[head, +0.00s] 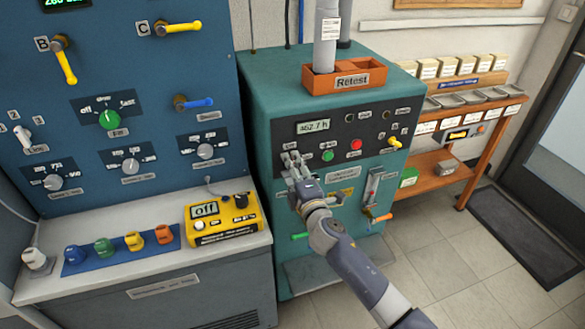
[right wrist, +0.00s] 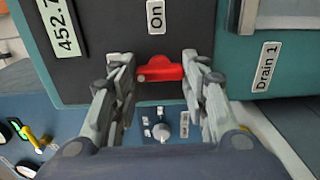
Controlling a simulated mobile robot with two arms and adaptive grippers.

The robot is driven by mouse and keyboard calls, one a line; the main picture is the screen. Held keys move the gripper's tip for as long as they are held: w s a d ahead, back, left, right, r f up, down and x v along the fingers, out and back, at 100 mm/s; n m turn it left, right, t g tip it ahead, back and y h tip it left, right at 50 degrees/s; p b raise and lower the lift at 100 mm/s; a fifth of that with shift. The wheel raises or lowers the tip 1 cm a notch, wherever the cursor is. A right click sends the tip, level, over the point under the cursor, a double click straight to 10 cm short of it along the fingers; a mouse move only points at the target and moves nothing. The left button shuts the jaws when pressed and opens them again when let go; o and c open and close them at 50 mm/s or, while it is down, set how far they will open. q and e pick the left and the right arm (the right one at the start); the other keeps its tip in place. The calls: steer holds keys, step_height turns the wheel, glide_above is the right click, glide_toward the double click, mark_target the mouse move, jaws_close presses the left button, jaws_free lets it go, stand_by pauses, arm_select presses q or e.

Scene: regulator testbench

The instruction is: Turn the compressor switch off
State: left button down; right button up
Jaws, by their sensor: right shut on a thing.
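The compressor switch (right wrist: 160,71) is a red handle on the dark panel of the teal cabinet, with a label reading "On" (right wrist: 156,14) beside it. It lies across the space between my right gripper's fingertips (right wrist: 159,66), and the fingers are shut on it. In the head view my right gripper (head: 293,163) is at the left side of the dark panel (head: 376,122) and hides the switch. My left gripper is not in view.
A display (head: 313,126) sits above my gripper, with a green button (head: 327,155) and a red button (head: 356,144) close to its right. An orange "Retest" tray (head: 378,76) stands on the cabinet. A yellow "off" device (head: 222,222) lies on the bench to the left.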

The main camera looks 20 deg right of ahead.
stand_by(0.4)
steer(key=o, duration=1.1)
steer(key=shift+s, duration=0.1)
steer(key=s, duration=1.2)
steer(key=shift+d, duration=0.15)
